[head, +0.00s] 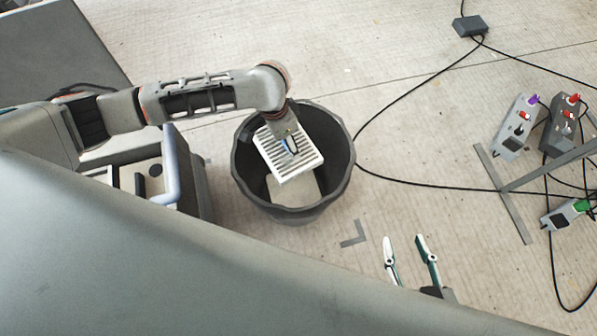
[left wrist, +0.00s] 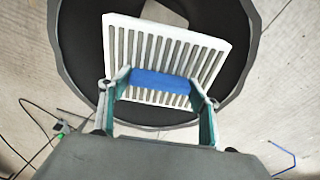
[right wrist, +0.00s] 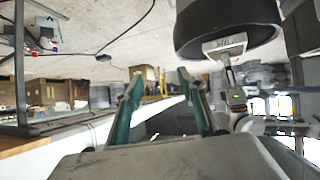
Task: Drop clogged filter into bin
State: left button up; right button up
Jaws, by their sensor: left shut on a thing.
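The clogged filter (head: 303,166) is a white slatted panel with a blue grip (left wrist: 160,82). My left gripper (head: 291,143) is shut on the filter by this grip. It holds the filter tilted over the mouth of the dark bin (head: 243,178), within the rim's outline in the head view. The bin's dark wall also shows around the filter in the left wrist view (left wrist: 75,50). In the right wrist view the bin (right wrist: 195,40) appears at the top with the filter (right wrist: 226,44) at its opening. My right gripper (head: 405,241) is open and empty, right of the bin and lower in the picture.
A pale patch (head: 293,188) shows inside the bin; I cannot tell what it is. A black cable (head: 425,187) runs over the floor right of the bin. Power boxes (head: 515,127) and a metal frame (head: 505,195) stand at the right. A dark floor mark (head: 355,236) lies below the bin.

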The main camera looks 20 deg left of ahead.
pick_arm(q)
jog(key=shift+w, duration=0.1)
jog(key=o, duration=1.4)
jog(key=shift+o, duration=0.2)
jog(key=shift+f, duration=0.1)
notch_tip(320, 180, up, 12)
jog(key=s+a, duration=0.1)
pick_arm(e)
jog(key=shift+w+a+r, duration=0.15)
jog(key=shift+w+r, duration=0.05)
jog(key=shift+r, duration=0.1)
pick_arm(q)
jog(key=shift+s, duration=0.1)
